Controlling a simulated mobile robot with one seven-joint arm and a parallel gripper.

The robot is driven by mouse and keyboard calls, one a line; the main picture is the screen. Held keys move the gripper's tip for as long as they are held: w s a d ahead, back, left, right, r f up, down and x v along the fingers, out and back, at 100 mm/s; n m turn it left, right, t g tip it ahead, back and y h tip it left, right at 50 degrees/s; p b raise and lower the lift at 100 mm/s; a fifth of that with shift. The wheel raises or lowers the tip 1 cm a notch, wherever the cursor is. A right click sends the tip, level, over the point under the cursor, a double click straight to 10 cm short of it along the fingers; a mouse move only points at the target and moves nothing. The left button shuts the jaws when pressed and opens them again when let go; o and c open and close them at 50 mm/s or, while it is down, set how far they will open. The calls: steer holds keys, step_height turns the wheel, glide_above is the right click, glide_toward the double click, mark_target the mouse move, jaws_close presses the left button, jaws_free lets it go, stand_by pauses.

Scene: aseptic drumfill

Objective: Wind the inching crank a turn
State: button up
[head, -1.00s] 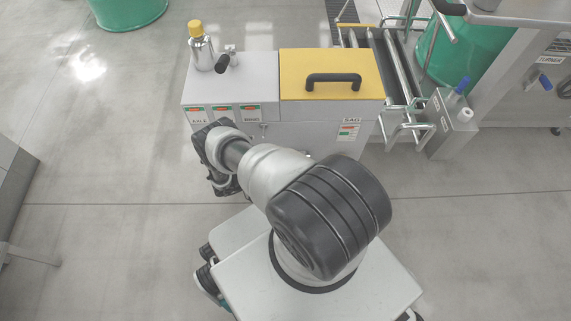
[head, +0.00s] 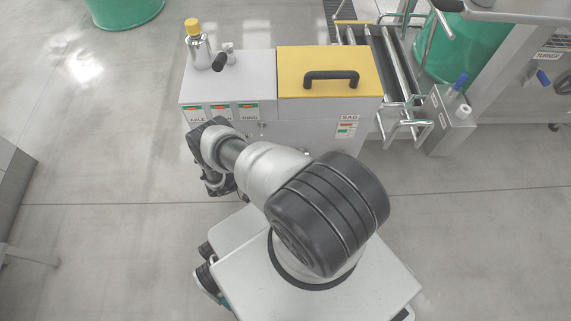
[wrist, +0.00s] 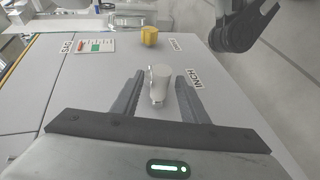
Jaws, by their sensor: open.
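The inching crank shows in the wrist view as a pale cylindrical grip (wrist: 162,80) with a small silver part at its near end, beside a label reading INCH (wrist: 195,79). It stands out from a light grey panel (wrist: 90,80). My gripper (wrist: 160,77) is open, with one dark finger on each side of the grip. A gap shows on both sides, and I see no clear contact. In the head view, my wrist (head: 212,150) is low in front of the grey cabinet (head: 230,88); the crank and fingertips are hidden there.
A yellow knob (wrist: 149,36) sits on the same panel beyond the crank. On the cabinet top are a yellow lid with a black handle (head: 331,77), a yellow-capped bottle (head: 197,45) and a black knob (head: 219,62). A roller conveyor (head: 390,65) stands right; open floor lies left.

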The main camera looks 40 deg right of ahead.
steer(key=v, duration=1.5)
steer(key=shift+a, duration=0.2)
steer(key=shift+w+r, duration=0.1)
steer(key=shift+w, duration=0.05)
